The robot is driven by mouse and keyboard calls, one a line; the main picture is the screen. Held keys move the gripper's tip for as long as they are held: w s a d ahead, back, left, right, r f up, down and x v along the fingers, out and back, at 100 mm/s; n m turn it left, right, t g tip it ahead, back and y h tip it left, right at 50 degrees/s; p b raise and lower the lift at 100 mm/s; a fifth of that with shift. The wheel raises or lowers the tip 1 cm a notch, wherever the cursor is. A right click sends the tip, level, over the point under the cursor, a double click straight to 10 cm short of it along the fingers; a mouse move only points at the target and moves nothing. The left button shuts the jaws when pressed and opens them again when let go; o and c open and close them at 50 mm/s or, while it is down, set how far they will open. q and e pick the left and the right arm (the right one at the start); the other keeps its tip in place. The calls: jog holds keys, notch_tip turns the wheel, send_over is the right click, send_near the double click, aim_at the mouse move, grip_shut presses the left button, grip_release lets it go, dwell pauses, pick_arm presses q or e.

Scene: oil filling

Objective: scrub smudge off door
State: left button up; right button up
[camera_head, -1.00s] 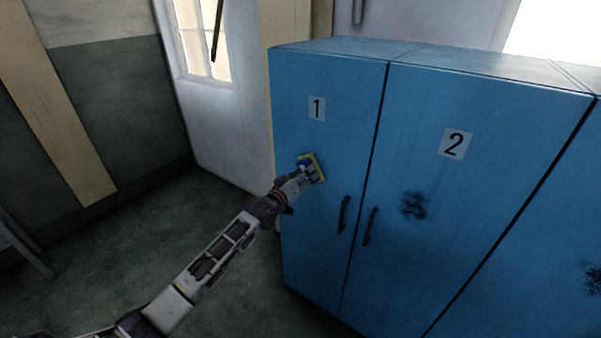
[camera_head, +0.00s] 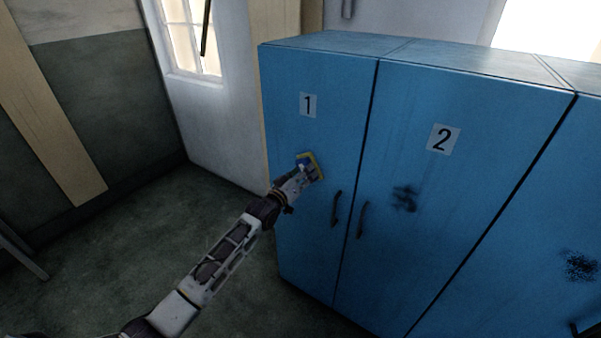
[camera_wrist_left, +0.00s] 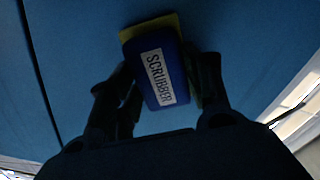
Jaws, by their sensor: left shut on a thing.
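My left gripper (camera_head: 300,178) is shut on the scrubber (camera_head: 315,165), a blue block with a yellow pad. In the left wrist view the scrubber (camera_wrist_left: 156,68) reads "SCRUBBER" and sits between the two fingers, its yellow side toward the blue door. In the head view it is at door 1 (camera_head: 330,130), below the number label; I cannot tell whether the pad touches. A dark smudge (camera_head: 405,198) is on door 2 (camera_head: 470,185), below its number and right of the handles. Another dark smudge (camera_head: 579,266) is on the door further right. My right gripper is not in view.
Handles on door 1 (camera_head: 336,209) and door 2 (camera_head: 362,220) stand out near their shared seam. A window (camera_head: 190,40) and pale wall are behind left.

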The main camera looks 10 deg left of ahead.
pick_arm(q)
jog(key=shift+s+d+p, duration=0.2)
jog(key=shift+d+p, duration=0.05)
jog(key=shift+d, duration=0.35)
jog(key=shift+s+d+p, duration=0.2)
jog(key=shift+d+p, duration=0.05)
jog(key=shift+d, duration=0.3)
jog(key=shift+d, duration=0.15)
jog(key=shift+s+d+p, duration=0.35)
jog(key=shift+d+p, duration=0.15)
jog(key=shift+d, duration=0.35)
jog(key=shift+s+d+p, duration=0.35)
jog(key=shift+d+p, duration=0.1)
jog(key=shift+d, duration=0.35)
jog(key=shift+r, duration=0.1)
jog(key=shift+w+a, duration=0.1)
jog(key=shift+w+a, duration=0.3)
jog(key=shift+a, duration=0.6)
jog(key=shift+w+a, duration=0.3)
jog(key=shift+a, duration=0.55)
jog(key=shift+a, duration=0.1)
jog(key=shift+w+a+b, duration=0.25)
jog(key=shift+w+a, duration=0.1)
jog(key=shift+a, duration=0.5)
jog(key=shift+w+a+b, duration=0.25)
jog(key=shift+w+a, duration=0.05)
jog(key=shift+a, duration=0.55)
